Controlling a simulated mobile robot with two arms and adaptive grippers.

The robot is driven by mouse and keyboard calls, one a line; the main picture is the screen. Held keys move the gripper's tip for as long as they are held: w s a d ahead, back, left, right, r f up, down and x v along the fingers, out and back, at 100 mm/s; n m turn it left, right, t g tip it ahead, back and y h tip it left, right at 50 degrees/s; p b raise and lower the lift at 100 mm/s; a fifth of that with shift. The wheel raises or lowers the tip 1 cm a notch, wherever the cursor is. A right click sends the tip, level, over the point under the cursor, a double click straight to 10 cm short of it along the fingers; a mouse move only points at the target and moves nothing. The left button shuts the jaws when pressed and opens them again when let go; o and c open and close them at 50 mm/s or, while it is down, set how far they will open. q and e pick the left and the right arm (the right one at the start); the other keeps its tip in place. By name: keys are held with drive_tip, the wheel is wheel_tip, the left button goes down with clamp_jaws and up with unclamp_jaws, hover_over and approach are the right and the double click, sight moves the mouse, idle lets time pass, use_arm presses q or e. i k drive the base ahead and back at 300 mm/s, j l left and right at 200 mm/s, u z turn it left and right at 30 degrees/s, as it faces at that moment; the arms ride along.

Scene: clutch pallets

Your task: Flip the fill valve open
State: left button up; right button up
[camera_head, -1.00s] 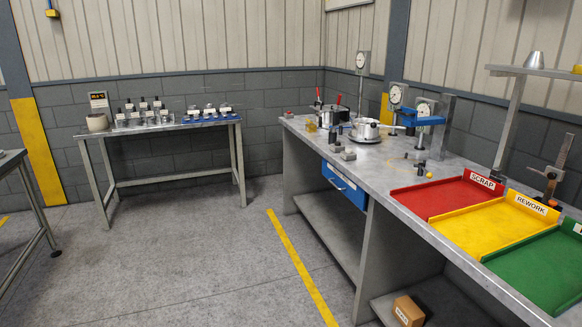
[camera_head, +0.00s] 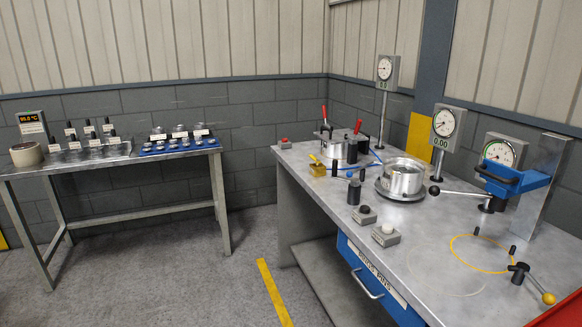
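No part labelled fill valve is readable. Two valve-like parts show on the grey workbench (camera_head: 440,290). One is a small brass-coloured block (camera_head: 318,170) with a yellow lever, at the front left of a clamped metal pot (camera_head: 338,150). The other is a small black fitting (camera_head: 518,272) at the right, with a metal lever ending in a yellow ball (camera_head: 548,298); a thin yellow line (camera_head: 455,250) curves on the bench near it. I cannot tell which is the fill valve or whether either is open. Neither of my grippers is in view.
A metal cylinder (camera_head: 403,178) sits on a round plate mid-bench. Dial gauges (camera_head: 446,125) and a blue lever press (camera_head: 515,182) stand behind. Two button boxes (camera_head: 386,235) are near the front edge. A side table (camera_head: 110,165) holds parts at left. Floor between is clear.

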sight(318, 162)
drive_tip(key=i+z, duration=0.1)
drive_tip(key=i, duration=0.5)
drive_tip(key=i+j+z, duration=0.15)
drive_tip(key=i, duration=0.5)
drive_tip(key=i+j+z, duration=0.1)
drive_tip(key=i, duration=0.5)
drive_tip(key=i+j+u, duration=0.15)
drive_tip(key=u, duration=0.25)
drive_tip(key=i+j+u, duration=0.25)
drive_tip(key=u, duration=0.15)
